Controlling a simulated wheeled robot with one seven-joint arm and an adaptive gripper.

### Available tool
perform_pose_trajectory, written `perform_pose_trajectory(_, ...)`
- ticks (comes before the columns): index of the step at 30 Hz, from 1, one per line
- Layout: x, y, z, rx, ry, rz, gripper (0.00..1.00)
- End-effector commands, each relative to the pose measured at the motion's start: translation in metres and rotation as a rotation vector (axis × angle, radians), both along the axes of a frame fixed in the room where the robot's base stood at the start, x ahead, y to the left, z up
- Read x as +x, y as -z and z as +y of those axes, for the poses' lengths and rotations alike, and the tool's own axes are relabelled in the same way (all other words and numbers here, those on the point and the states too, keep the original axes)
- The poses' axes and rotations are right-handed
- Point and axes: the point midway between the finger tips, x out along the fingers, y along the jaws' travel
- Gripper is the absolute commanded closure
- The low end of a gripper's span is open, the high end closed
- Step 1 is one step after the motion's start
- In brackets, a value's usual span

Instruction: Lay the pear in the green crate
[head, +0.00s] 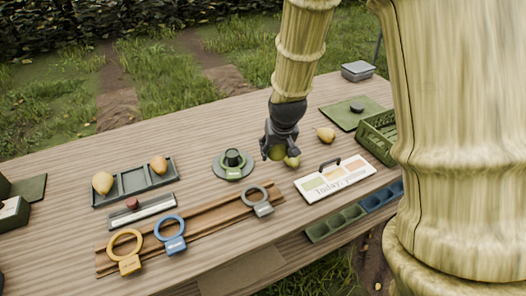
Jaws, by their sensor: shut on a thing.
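My gripper (279,152) is dark and points down over the middle of the table. It is shut on a yellow-green pear (292,162), which shows between and beside the fingers. The fingers hide part of the pear, and I cannot tell whether it touches the table. A yellow pear (325,134) lies on the table just right of the gripper. The green crate (366,142) stands farther right, partly hidden behind my own body. Its inside is only partly visible.
A tray (133,181) at left holds two pears. A green round stand (233,165), ring tools (171,233) on a wooden rail, and a green mat (350,114) are nearby.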

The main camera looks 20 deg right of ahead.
Motion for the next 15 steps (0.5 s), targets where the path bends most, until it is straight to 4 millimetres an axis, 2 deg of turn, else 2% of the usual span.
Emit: perform_pose_trajectory(15,-0.003,-0.017,-0.077,0.002,0.002,-0.001,0.72)
